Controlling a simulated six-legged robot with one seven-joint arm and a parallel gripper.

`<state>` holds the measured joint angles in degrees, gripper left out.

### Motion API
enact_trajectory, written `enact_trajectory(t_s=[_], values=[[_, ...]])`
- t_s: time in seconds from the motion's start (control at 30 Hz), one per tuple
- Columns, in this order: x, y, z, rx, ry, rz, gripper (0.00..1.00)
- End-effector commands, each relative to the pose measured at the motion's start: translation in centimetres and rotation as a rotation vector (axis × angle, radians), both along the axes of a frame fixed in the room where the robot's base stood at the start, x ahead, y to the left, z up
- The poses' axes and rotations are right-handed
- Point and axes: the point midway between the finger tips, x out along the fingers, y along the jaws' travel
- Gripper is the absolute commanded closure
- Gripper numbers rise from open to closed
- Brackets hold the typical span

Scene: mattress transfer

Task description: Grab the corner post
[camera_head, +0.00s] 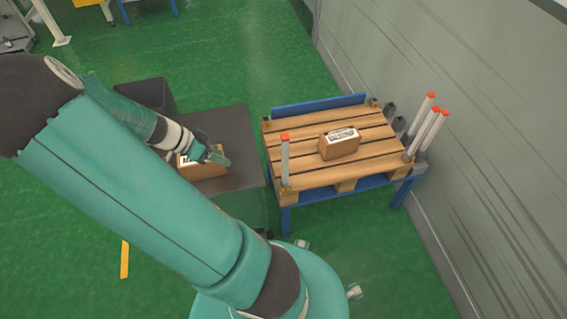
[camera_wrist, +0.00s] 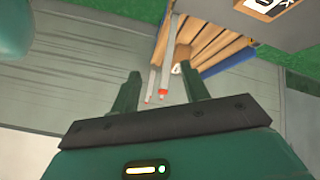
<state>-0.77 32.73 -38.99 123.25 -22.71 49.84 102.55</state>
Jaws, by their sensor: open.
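A white corner post (camera_head: 285,162) with a red tip stands upright at the near left corner of the wooden pallet (camera_head: 300,180). Several similar posts (camera_head: 421,117) stand in a cluster at the pallet's right side. My gripper (camera_head: 214,156) is over the dark table, left of the pallet and apart from the posts. In the wrist view my gripper (camera_wrist: 160,70) is open and empty. Beyond its fingers a post (camera_wrist: 168,62) appears with its red tip pointing down in the picture.
A cardboard box (camera_head: 205,170) lies on the dark table (camera_head: 235,130), partly behind my gripper. Another box (camera_head: 340,146) sits on the pallet, which rests on a blue frame (camera_head: 320,104). A grey wall (camera_head: 450,110) stands close on the right. Green floor is open in front.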

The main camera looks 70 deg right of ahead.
Motion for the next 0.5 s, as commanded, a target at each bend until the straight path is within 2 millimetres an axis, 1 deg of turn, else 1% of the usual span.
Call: enact_trajectory(t_s=[0.03,0.1,0.23,0.33,0.5], values=[[-1.1,-1.6,-0.7,-0.075,0.039,-0.057,0.54],[-2.6,-3.6,-1.2,-0.186,0.075,-0.134,0.54],[-4.8,-6.8,-1.4,-0.373,0.124,-0.233,0.54],[-5.9,-8.4,-1.3,-0.473,0.141,-0.276,0.54],[-6.9,-9.8,-1.3,-0.543,0.149,-0.302,0.54]])
